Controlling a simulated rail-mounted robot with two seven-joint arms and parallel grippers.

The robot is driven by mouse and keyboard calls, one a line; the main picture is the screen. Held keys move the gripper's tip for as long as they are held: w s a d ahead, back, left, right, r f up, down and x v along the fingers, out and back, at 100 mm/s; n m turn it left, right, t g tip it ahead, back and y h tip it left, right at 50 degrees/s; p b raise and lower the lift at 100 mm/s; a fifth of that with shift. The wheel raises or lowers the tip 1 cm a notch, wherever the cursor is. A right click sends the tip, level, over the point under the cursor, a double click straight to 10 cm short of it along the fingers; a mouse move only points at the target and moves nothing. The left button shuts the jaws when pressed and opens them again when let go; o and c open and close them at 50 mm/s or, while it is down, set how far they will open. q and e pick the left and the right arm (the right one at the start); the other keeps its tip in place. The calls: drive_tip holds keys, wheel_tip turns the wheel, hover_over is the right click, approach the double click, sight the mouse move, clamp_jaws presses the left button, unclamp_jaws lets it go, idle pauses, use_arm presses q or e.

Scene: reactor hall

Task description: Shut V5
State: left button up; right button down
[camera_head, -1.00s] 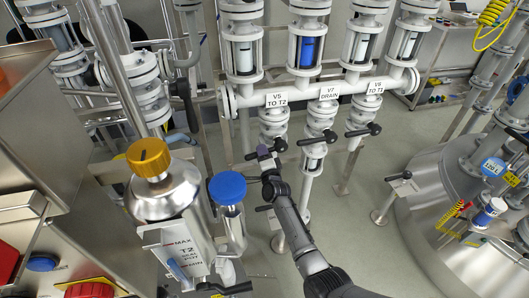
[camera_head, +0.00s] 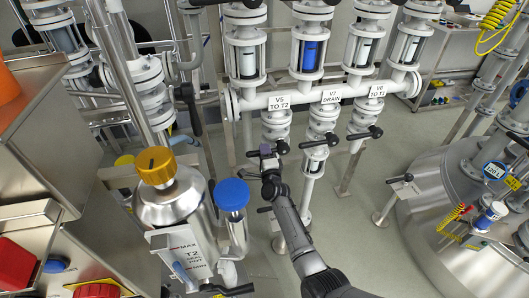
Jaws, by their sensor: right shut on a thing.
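The V5 label (camera_head: 279,102), reading "V5 TO T2", is on the white pipe manifold. Below it is the V5 valve (camera_head: 276,126), with a black lever (camera_head: 283,147) across its lower part. My right gripper (camera_head: 266,151) is at this lever, shut on it. The fingers and wrist hide part of the lever, so its exact angle is hard to tell. My left gripper is not in view.
The V7 lever (camera_head: 322,141) and V6 lever (camera_head: 366,133) are close on the right. The T2 vessel (camera_head: 172,205) with a yellow cap and a blue-capped cylinder (camera_head: 231,195) stand left of my right arm.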

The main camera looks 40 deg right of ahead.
drive_tip(key=c, duration=1.3)
unclamp_jaws()
drive_tip(key=shift+r, duration=0.2)
drive_tip(key=o, duration=0.3)
drive_tip(key=shift+f, duration=0.15)
drive_tip(key=shift+o, duration=0.2)
drive_tip(key=shift+s+a, duration=0.25)
drive_tip(key=shift+s, duration=0.15)
drive_tip(key=p+v, duration=0.3)
drive_tip(key=v, duration=1)
drive_tip(key=shift+f, duration=0.15)
drive_tip(key=shift+w+d, duration=0.1)
